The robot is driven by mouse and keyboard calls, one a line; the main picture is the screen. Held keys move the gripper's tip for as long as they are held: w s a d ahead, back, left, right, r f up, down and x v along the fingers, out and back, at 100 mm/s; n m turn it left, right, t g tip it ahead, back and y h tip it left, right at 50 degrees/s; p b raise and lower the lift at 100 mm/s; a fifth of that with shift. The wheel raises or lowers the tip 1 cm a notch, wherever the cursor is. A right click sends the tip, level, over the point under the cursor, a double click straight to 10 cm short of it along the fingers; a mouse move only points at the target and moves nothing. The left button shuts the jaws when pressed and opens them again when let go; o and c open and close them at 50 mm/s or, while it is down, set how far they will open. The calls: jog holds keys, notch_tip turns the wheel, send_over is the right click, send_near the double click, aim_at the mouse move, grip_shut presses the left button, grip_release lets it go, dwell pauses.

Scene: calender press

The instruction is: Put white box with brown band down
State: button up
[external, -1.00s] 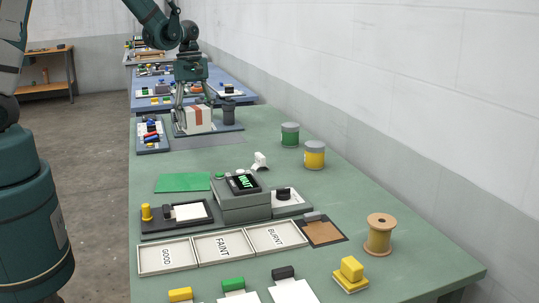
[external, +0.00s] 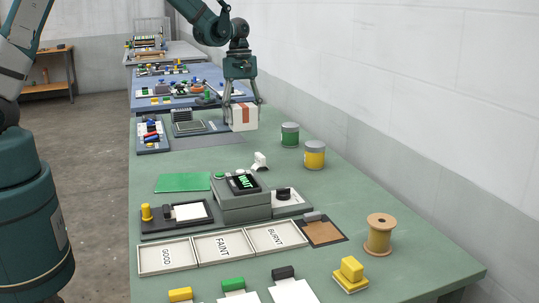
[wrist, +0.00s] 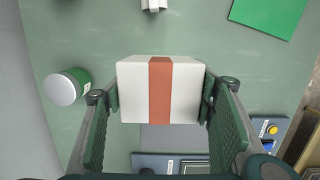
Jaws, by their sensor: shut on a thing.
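The white box with the brown band (external: 237,118) is held between the two fingers of my gripper (external: 243,108), at the back right part of the green table. The wrist view shows the box (wrist: 137,90) upright-looking and level, its reddish-brown band down the middle, with a finger of my gripper (wrist: 160,103) pressed on each side. The box seems to be above the table, but its exact height is hard to tell. It stands to the right of the dark base plate (external: 214,127) with the ribbed grey block.
A green-labelled can (external: 290,135) and a yellow can (external: 315,155) stand right and forward of the box. A small white piece (external: 260,161) lies nearer. A grey mat (external: 207,141) lies front-left of the box. Bare green tabletop lies between these.

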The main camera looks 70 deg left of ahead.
jog(key=shift+w+d, duration=0.25)
jog(key=shift+w, duration=0.25)
jog(key=shift+w+d, duration=0.2)
jog(key=shift+w, duration=0.25)
jog(key=shift+f, duration=3.15)
jog(key=shift+f, duration=1.85)
jog(key=shift+f, duration=0.2)
jog(key=o, duration=0.9)
jog(key=shift+r, duration=0.25)
